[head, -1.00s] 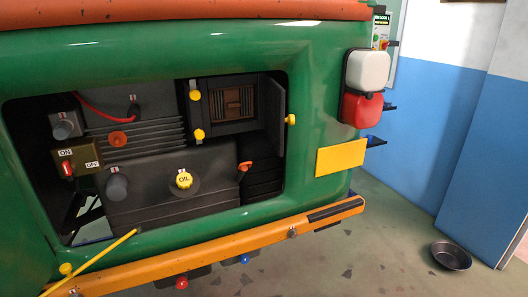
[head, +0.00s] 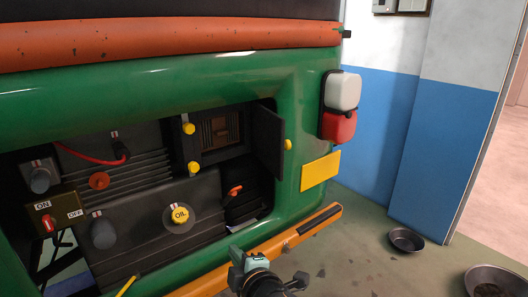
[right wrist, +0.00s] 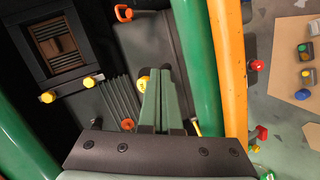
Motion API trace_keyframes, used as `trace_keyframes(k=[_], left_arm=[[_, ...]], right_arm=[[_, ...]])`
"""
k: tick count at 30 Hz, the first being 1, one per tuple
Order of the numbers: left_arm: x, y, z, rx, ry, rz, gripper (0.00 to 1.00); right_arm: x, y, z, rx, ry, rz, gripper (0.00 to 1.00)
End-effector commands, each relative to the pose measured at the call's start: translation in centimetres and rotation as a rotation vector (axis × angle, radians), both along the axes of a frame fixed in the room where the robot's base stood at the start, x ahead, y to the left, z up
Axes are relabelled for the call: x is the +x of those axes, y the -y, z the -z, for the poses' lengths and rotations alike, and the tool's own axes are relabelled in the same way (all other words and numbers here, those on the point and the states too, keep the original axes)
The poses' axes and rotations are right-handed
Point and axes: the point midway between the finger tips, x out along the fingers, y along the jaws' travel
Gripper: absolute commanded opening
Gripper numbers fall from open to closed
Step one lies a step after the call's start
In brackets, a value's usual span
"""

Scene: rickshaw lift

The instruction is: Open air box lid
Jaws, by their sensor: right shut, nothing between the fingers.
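The air box (head: 217,131) is a dark box at the upper right of the engine bay. Its brown slatted inside shows, also in the right wrist view (right wrist: 57,42). The dark lid (head: 267,140) stands swung out at the box's right side, with a yellow knob (head: 288,144) on it. Two yellow latches (head: 188,128) (head: 194,167) sit on the box's left side. My right gripper (head: 240,256) is low in front of the orange bumper, apart from the lid. In the right wrist view its fingers (right wrist: 164,72) are together and empty. My left gripper is out of view.
The yellow oil cap (head: 180,214), the ON/OFF switch box (head: 57,215) and an orange handle (head: 235,190) are in the bay. The orange bumper (head: 290,239) runs below it. Metal bowls (head: 406,240) stand on the floor at right.

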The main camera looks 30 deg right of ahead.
Motion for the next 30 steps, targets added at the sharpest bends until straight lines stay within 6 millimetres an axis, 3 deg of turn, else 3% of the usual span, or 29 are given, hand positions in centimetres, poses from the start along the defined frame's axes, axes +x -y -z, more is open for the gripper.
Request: trace_keyframes(k=[1, 3, 6, 10, 17, 30], left_arm=[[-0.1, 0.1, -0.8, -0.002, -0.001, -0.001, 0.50], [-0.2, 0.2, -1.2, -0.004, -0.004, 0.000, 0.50], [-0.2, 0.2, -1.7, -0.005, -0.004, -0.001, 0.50], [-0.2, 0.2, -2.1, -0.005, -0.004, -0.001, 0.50], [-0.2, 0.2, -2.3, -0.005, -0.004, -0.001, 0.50], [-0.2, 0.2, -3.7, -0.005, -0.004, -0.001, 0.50]], right_arm=[[0.3, 0.8, -4.2, -0.080, 0.057, 0.019, 0.00], [0.1, 2.0, -8.1, -0.175, 0.110, 0.057, 0.00], [-0.5, 3.4, -12.8, -0.278, 0.173, 0.116, 0.00], [-1.5, 4.7, -16.4, -0.356, 0.222, 0.177, 0.00], [-1.5, 5.7, -18.0, -0.395, 0.240, 0.213, 0.00], [6.1, 8.9, -18.1, -0.391, 0.238, 0.213, 0.00]])
